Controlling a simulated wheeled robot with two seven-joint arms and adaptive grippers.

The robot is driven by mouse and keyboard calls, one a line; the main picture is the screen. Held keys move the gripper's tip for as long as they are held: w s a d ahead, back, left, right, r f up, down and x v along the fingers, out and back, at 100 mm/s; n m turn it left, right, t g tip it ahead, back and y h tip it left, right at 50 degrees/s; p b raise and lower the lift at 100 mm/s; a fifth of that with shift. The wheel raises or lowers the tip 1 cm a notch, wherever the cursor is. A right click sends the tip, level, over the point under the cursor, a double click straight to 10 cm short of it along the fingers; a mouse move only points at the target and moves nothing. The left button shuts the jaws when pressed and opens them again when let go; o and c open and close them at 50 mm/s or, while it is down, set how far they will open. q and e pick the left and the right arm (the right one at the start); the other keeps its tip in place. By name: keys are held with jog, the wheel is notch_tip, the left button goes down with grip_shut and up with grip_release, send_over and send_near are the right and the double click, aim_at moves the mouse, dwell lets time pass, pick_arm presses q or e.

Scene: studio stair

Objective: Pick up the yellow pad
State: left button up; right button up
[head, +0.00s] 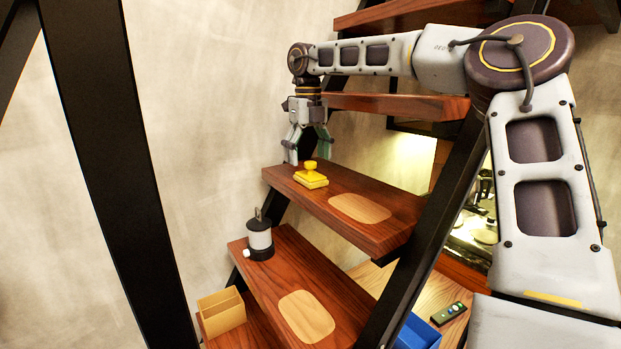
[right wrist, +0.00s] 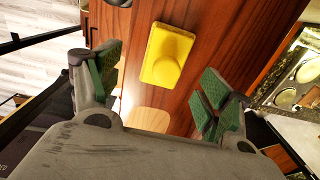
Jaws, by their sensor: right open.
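The yellow pad (head: 311,177) is a flat yellow block with a round knob on top. It rests near the left end of a wooden stair tread (head: 396,226). My right gripper (head: 307,150) is open above and just behind the pad, its fingers pointing down. In the right wrist view the pad (right wrist: 168,55) lies on the tread ahead of the open green-padded fingers (right wrist: 158,88), roughly between their lines, with nothing held. My left gripper is not in view.
A pale oval patch (head: 360,208) lies on the same tread. The tread below holds a black-and-white canister (head: 260,240) and another pale patch (head: 307,316). A tan box (head: 221,313), a blue bin (head: 418,332) and a remote (head: 448,314) are lower. A black stringer (head: 115,160) stands left.

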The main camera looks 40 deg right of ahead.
aim_at(310, 162)
jog(key=shift+f, duration=0.1)
jog(key=shift+d+f+p, duration=0.25)
jog(key=shift+f+p, duration=0.15)
jog(key=shift+f, duration=0.45)
jog(key=shift+d+f+p, duration=0.1)
jog(key=shift+f+p, duration=0.3)
jog(key=shift+f, duration=1.25)
jog(key=c, duration=1.1)
jog(key=shift+r, duration=0.15)
jog(key=shift+r+b, duration=0.65)
jog(key=shift+r, duration=4.2)
jog(key=shift+n, duration=0.3)
